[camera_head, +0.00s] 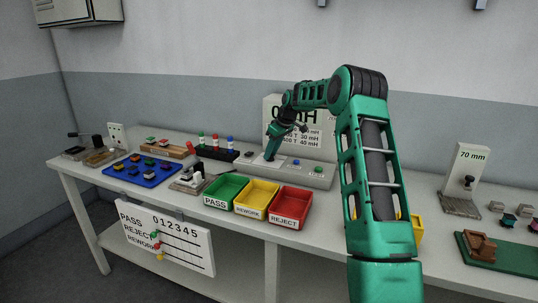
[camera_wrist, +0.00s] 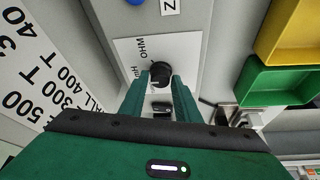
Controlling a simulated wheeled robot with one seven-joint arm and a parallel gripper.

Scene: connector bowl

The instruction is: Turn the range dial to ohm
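The range dial (camera_wrist: 160,73) is a round black knob on a white plate with the labels OHM and mH, in the wrist view. Its pointer direction is too small to tell. My gripper (camera_wrist: 161,78) has its two green fingers apart, one on each side of the dial, with a narrow gap to it; contact cannot be told. In the head view my gripper (camera_head: 269,157) is down at the left part of the grey meter (camera_head: 312,180), hiding the dial. The meter's upright panel (camera_head: 273,108) shows a reading ending in mH, partly hidden by my arm.
Green (camera_head: 226,188), yellow (camera_head: 257,194) and red (camera_head: 291,205) bins stand in front of the meter. A blue tray (camera_head: 143,179) with several small parts lies left. A blue button (camera_head: 296,162) is on the meter. A small dark part (camera_wrist: 162,107) shows between my fingers.

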